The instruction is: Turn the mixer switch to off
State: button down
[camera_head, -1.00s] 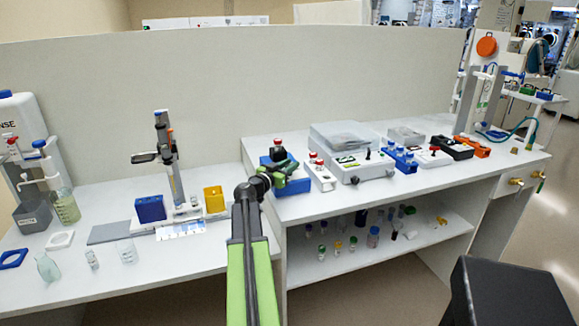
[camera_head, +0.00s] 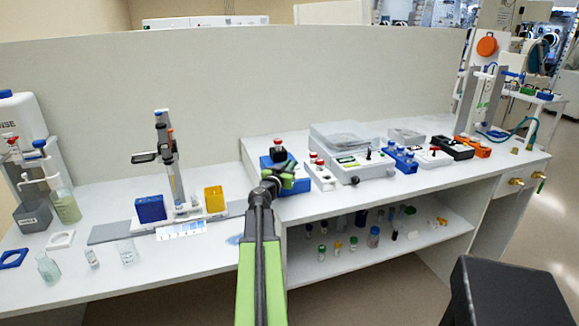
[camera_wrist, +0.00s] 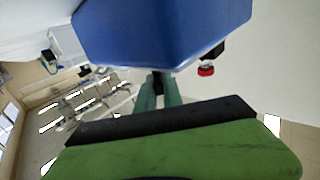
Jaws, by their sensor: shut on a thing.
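The mixer (camera_head: 299,186) is a blue box with a dark top at the left end of the raised bench, and a red-capped item (camera_head: 278,142) stands on it. My gripper (camera_head: 282,176) is at the mixer's front. In the wrist view the mixer's blue body (camera_wrist: 160,30) fills the top. My green fingers (camera_wrist: 158,90) are close together just below its edge. A small dark piece, apparently the mixer switch (camera_wrist: 158,77), shows between the fingertips. The switch's setting cannot be read, and my arm hides part of the mixer's front.
A white rack with red-capped vials (camera_head: 319,172) stands close to the mixer's right, then a white balance-like device (camera_head: 352,166). A lower bench (camera_head: 110,275) at left holds a yellow box (camera_head: 214,199) and a stand. A shelf with vials (camera_head: 345,262) lies below.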

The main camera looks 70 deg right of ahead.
jog(key=shift+s+n+t+y, duration=0.1)
jog(key=shift+n+t+y, duration=0.15)
jog(key=shift+n+t, duration=1.1)
jog(key=shift+n+t+y, duration=0.25)
jog(key=shift+n+t, duration=0.5)
jog(key=shift+t, duration=1.4)
jog(key=c, duration=1.5)
grip_release()
jog(key=v, duration=0.7)
jog(key=shift+s+a, duration=0.15)
